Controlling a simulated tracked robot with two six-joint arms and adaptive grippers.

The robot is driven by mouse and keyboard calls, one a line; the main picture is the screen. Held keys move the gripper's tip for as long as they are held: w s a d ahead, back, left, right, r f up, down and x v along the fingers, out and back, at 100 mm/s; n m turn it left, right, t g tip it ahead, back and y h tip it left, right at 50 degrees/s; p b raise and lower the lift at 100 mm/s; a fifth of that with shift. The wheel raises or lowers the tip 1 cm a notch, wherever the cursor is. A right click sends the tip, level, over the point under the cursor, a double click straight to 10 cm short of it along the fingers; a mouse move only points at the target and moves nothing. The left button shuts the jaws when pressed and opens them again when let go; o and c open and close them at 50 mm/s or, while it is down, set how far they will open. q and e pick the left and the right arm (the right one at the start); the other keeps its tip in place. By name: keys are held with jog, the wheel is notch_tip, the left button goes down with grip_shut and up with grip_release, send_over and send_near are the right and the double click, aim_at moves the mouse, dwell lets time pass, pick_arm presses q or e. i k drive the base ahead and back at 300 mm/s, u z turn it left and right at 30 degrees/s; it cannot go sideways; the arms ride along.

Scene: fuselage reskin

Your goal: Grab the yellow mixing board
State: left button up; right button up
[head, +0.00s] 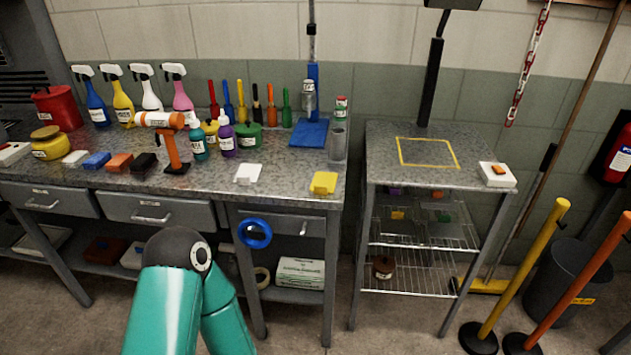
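The yellow mixing board (324,183) is a small flat yellow piece with a short tab. It lies at the front right corner of the grey speckled workbench (215,184), close to the edge. A similar white board (248,174) lies to its left. Teal links of one of my arms rise from the bottom of the head view, left of centre, below and in front of the bench. Neither of my grippers can be made out. No gripper shows at the yellow board.
Spray bottles, small bottles and an orange tool (170,148) stand on the bench's left and middle. A blue stand (309,133) is behind the board. A wire-shelved table (380,151) stands right, across a narrow gap. A blue ring (255,233) shows before the drawers.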

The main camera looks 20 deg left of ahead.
aim_at(322, 183)
jog(key=i, duration=0.9)
